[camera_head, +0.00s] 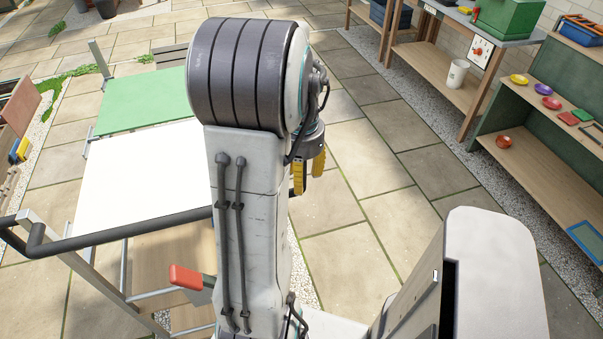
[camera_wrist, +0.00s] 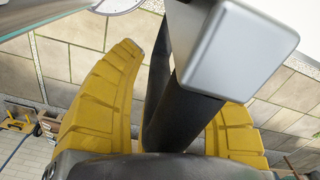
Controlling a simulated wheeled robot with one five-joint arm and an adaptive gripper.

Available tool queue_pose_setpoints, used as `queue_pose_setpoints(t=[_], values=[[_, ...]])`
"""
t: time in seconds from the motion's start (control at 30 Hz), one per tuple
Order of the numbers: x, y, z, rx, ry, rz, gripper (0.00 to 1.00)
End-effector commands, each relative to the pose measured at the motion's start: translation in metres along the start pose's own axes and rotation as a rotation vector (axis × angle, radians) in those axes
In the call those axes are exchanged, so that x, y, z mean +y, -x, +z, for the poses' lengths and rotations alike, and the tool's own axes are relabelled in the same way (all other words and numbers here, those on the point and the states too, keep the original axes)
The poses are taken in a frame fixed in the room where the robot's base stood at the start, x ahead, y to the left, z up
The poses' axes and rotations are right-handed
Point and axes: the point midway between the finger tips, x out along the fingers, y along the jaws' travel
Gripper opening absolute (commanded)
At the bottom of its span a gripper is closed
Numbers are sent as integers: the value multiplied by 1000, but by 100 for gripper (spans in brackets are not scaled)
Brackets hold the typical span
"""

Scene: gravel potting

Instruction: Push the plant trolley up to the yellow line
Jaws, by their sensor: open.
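The plant trolley (camera_head: 135,180) stands at the left in the head view, with a white top, a metal frame and a wooden lower shelf. Its black handle (camera_head: 130,232) runs along the near side and passes behind my arm. My gripper (camera_head: 309,172) is beyond my arm, to the right of the white top, with its yellow fingers pointing down. In the wrist view the fingers (camera_wrist: 165,105) are open, with a dark bar (camera_wrist: 180,110) between them and a grey block (camera_wrist: 238,45) above. The bar looks like the handle; I cannot tell whether it is touched. No yellow line shows.
A green flat top (camera_head: 150,98) lies just beyond the white top. A red-ended part (camera_head: 187,277) sticks out low by the trolley. Wooden benches (camera_head: 440,70) and a green shelf unit (camera_head: 540,150) line the right. The paving (camera_head: 390,170) between is clear.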

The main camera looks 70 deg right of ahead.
Motion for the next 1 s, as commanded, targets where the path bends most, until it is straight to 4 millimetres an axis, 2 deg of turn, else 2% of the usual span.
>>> queue_pose_setpoints(t=[0.27,0.3,0.83,1.0], values=[[0,-1,0,0,0,0,45],[0,-1,0,0,0,0,48],[0,-1,0,0,0,0,1],[0,-1,0,0,0,0,0]])
